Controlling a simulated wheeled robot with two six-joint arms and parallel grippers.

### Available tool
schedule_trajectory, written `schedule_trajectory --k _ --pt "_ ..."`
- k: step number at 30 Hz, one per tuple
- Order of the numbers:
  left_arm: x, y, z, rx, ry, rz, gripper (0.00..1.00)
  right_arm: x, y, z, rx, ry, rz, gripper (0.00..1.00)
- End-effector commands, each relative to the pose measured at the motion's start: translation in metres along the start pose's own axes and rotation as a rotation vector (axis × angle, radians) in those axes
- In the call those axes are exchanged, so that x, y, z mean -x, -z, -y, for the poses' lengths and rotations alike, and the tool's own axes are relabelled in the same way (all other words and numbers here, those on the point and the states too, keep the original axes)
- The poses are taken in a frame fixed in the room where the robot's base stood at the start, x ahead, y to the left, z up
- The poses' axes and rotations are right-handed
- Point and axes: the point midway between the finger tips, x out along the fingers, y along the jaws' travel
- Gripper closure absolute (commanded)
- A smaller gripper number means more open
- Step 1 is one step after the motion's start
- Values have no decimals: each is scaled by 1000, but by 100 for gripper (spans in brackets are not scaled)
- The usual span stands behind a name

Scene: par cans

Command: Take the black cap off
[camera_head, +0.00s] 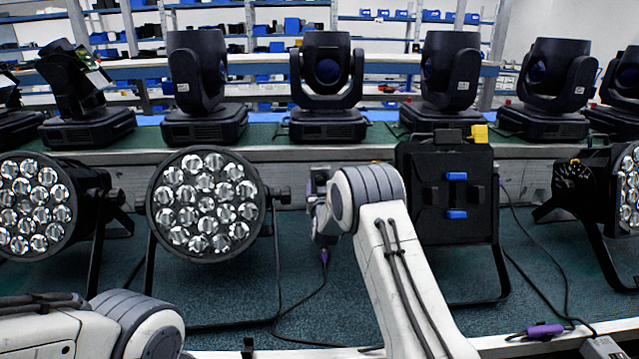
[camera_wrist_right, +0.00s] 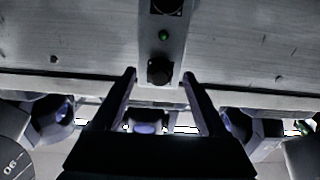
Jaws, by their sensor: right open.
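In the right wrist view, a black round cap-like piece (camera_wrist_right: 160,70) sits on a grey metal plate (camera_wrist_right: 173,45), below a small green dot. My right gripper (camera_wrist_right: 158,78) is open, with one finger on each side of this black piece; I cannot tell whether they touch it. A second black round part (camera_wrist_right: 166,6) is cut off at the top. In the head view, my right gripper (camera_head: 320,215) is in front of the bench's back ledge, partly hidden by my arm; the cap cannot be made out there. My left gripper is out of view.
Round LED par cans (camera_head: 205,205) stand left of my right arm, and a black-backed unit (camera_head: 448,200) stands right. Dark moving-head lights (camera_head: 327,85) line the ledge behind. Purple connectors (camera_head: 324,257) (camera_head: 545,330) and black cables lie near the teal bench top (camera_head: 380,280).

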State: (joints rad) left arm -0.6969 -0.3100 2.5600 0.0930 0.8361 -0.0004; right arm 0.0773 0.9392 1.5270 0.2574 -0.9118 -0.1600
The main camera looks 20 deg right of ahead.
Motion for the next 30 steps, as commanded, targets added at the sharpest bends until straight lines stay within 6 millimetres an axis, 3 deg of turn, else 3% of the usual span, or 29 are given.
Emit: schedule_trajectory --k 20,24,26,30 --pt "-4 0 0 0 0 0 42 0 0 0 0 0 0 24" --pt "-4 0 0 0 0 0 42 0 0 0 0 0 0 78" --pt "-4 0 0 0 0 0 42 0 0 0 0 0 0 100" --pt "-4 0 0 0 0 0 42 0 0 0 0 0 0 100"
